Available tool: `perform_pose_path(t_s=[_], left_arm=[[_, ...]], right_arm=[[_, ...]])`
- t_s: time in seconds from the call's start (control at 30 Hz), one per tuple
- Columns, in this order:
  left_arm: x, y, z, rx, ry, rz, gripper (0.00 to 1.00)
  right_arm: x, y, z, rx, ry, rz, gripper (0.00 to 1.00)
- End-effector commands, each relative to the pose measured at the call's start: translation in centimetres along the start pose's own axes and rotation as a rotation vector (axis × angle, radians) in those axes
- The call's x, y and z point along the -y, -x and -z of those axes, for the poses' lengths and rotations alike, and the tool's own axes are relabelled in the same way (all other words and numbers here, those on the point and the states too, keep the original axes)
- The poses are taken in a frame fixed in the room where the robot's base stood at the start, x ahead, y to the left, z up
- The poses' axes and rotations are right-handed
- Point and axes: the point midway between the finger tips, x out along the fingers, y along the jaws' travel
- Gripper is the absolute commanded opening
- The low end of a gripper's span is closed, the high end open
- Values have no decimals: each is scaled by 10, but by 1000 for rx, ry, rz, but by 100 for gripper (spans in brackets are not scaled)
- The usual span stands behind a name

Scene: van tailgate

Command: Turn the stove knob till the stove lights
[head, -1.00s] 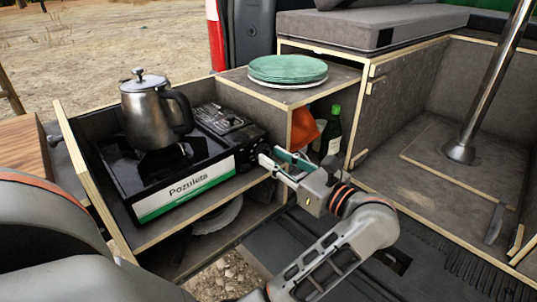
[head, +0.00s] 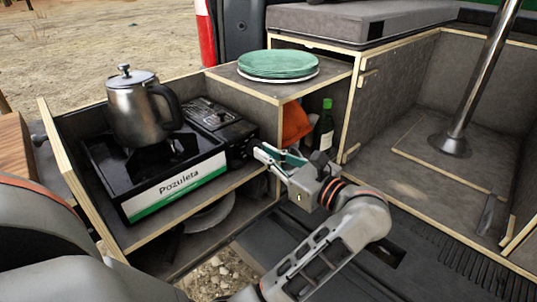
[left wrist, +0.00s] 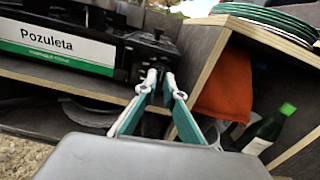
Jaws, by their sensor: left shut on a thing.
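The black camping stove (head: 218,178), with a green and white "Pozuleta" label, sits in the wooden pull-out box. A steel kettle (head: 135,112) stands on its burner, and I see no flame under it. The stove knob is at the stove's right end, mostly hidden by my fingertips. My left gripper (head: 259,150) reaches it from the right. In the left wrist view, my left gripper's fingertips (left wrist: 159,76) are close together at the dark control end of the stove (left wrist: 150,45), shut on the knob. My right gripper is not in view.
Green plates (head: 278,63) are stacked on the shelf just behind my gripper. Below them are an orange item (head: 296,124) and a green bottle (head: 324,128). A wooden panel edge (head: 277,125) stands close to my fingers. A metal post (head: 485,80) rises at the right.

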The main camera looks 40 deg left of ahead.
Motion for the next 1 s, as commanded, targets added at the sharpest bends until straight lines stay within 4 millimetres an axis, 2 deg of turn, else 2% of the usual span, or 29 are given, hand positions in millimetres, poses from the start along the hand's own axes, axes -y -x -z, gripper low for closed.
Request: perform_pose_path(t_s=[0.13,0.4,1.0], left_arm=[[-1,0,5,0,89,-1,0],[-1,0,7,0,331,0,0],[-3,0,7,1,904,0,0]], right_arm=[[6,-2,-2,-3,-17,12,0],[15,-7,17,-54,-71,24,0],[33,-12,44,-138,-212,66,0]])
